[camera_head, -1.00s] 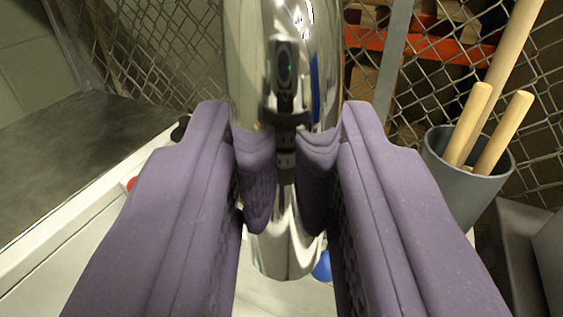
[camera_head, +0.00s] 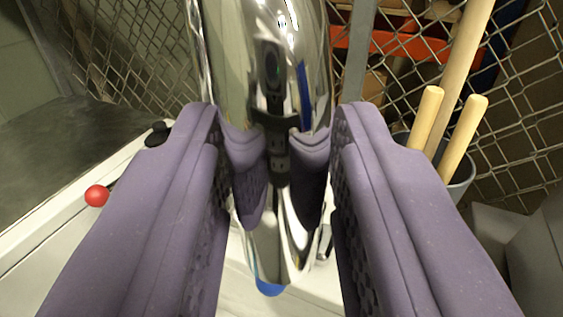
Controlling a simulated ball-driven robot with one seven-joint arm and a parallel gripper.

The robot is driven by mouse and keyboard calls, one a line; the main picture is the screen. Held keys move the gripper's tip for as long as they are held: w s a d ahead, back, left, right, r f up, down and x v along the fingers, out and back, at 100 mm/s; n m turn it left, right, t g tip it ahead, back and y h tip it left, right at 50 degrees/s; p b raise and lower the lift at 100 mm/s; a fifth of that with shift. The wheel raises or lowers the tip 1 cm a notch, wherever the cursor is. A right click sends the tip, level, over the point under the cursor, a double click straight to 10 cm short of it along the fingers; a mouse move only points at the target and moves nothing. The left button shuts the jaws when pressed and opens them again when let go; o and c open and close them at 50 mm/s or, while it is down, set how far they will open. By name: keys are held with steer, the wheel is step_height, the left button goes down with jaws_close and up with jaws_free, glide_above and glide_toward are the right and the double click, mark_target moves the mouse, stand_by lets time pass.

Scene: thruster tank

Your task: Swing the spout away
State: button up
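The spout (camera_head: 268,60) is a thick, shiny chrome tube. It runs down the middle of the view from the top edge and narrows toward its lower end. My gripper (camera_head: 276,125) has its two purple padded fingers on either side of it. Both fingertips meet the chrome with no clear gap, and the left one covers part of the spout's left edge. The dark and purple shapes on the chrome are reflections of my gripper. The spout's base or mount is not visible.
A red ball-shaped knob (camera_head: 96,195) and a black knob (camera_head: 157,134) are at left by a pale ledge. A blue rounded thing (camera_head: 270,287) shows below the spout. A grey cup (camera_head: 462,178) with wooden rods stands at right. Wire mesh (camera_head: 135,50) closes off the back.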

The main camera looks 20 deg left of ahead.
steer(key=shift+o, duration=0.6)
steer(key=shift+s, duration=0.1)
steer(key=p+v, duration=0.1)
steer(key=v, duration=0.6)
steer(key=shift+s, duration=0.3)
steer(key=shift+s+d+f, duration=0.1)
steer(key=shift+d, duration=0.1)
